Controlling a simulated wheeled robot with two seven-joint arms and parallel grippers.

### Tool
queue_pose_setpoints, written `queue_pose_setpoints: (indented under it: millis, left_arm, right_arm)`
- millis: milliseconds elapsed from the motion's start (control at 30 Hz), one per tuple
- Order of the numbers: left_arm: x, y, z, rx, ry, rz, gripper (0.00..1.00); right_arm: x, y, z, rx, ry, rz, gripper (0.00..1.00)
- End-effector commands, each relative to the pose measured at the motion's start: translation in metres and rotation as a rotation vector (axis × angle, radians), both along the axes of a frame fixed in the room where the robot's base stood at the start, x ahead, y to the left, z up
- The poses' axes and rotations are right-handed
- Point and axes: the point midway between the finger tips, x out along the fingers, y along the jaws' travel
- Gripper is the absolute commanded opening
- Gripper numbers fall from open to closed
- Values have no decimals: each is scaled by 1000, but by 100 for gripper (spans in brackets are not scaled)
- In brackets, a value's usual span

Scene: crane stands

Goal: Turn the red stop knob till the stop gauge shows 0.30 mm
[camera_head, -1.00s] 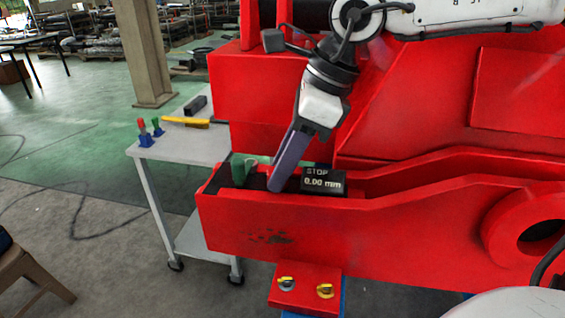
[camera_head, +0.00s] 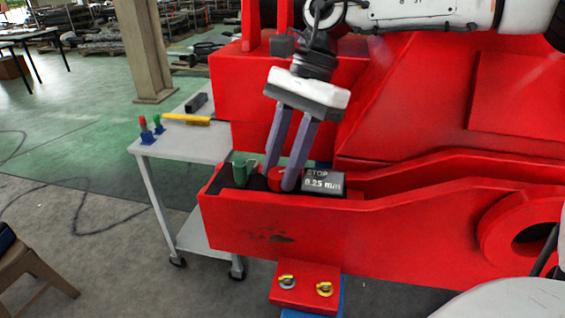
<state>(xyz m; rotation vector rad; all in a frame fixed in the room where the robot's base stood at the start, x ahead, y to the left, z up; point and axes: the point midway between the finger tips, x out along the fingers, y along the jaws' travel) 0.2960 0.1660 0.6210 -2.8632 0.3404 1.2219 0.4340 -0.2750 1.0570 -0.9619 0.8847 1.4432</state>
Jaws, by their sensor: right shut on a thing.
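The red stop knob (camera_head: 277,174) sits in the trough of the red crane part, partly hidden by my gripper's fingers. My right gripper (camera_head: 279,183) reaches down from above, its two purple fingers on either side of the knob and shut on it. The black stop gauge (camera_head: 323,183) stands just right of the knob and reads 0.25 mm. My left gripper is not in view.
A green part (camera_head: 240,170) stands in the trough left of the knob. The trough's red front wall (camera_head: 290,222) runs along the near side. A grey cart (camera_head: 190,143) with tools stands at left. A red box with two small valves (camera_head: 305,288) is below.

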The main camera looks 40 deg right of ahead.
Motion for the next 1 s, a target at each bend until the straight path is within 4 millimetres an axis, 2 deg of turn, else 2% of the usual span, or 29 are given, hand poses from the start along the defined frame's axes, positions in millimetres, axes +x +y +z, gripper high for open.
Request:
queue_pose_setpoints:
  millis: [333, 867, 900, 967, 1000]
  left_arm:
    - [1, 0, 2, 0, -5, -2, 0]
    - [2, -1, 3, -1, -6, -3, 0]
    - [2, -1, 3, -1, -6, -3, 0]
    - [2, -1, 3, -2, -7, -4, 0]
    - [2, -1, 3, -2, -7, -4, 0]
  right_arm:
    - [1, 0, 0, -2, -1, 130, 7]
    - [1, 0, 0, -3, -2, 149, 7]
    - [1, 0, 0, -3, -2, 149, 36]
    - [1, 0, 0, -3, -2, 149, 46]
    - [1, 0, 0, -3, -2, 149, 48]
